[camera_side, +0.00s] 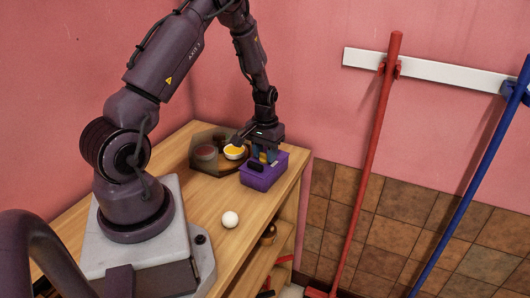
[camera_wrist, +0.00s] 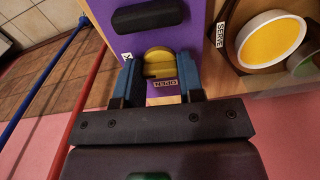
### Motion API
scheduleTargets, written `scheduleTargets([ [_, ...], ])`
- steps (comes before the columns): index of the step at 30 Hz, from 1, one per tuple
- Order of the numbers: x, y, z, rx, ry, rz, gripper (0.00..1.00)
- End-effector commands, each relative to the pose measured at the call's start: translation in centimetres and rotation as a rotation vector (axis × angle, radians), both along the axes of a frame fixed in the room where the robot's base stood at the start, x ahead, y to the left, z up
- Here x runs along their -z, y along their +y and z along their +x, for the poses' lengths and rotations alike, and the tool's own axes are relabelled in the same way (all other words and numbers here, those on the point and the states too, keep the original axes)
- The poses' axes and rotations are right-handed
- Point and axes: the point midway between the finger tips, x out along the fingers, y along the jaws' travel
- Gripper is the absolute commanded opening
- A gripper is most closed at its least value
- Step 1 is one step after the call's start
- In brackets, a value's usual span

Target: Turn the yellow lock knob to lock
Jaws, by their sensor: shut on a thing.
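The yellow lock knob (camera_wrist: 159,57) sits on the face of a purple box (camera_wrist: 200,25) in the wrist view. My gripper (camera_wrist: 160,76) has a blue-padded finger on each side of the knob and is shut on it. A small label (camera_wrist: 164,83) lies just below the knob, and a white marked tag (camera_wrist: 126,56) lies to its left; I cannot read them surely. In the side view the purple box (camera_side: 262,180) stands near the table's right edge, with my gripper (camera_side: 266,156) over it. The knob is mostly hidden by the fingers there.
A black handle (camera_wrist: 147,15) is on the box above the knob. Beside the box is a dark tray (camera_side: 199,161) with round dishes, one a yellow-filled bowl (camera_side: 234,152). A white ball (camera_side: 230,219) lies on the wooden table (camera_side: 195,226), whose front middle is otherwise clear.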

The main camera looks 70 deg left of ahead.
Motion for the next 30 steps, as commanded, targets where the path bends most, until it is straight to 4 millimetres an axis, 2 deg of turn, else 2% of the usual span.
scheduleTargets([
  [7, 0.0, 0.0, 0.0, -0.001, 0.0, 0.0, 0.12],
  [8, 0.0, 0.0, 0.0, -0.001, 0.0, 0.0, 0.38],
  [11, 0.0, 0.0, 0.0, -0.001, 0.0, 0.0, 0.61],
  [22, -0.5, 0.0, 0.1, -0.001, -0.002, 0.002, 0.62],
  [26, -2.4, 0.1, 0.1, -0.001, -0.005, 0.004, 0.62],
  [30, -5.5, 0.1, 0.1, -0.001, -0.005, 0.004, 0.62],
])
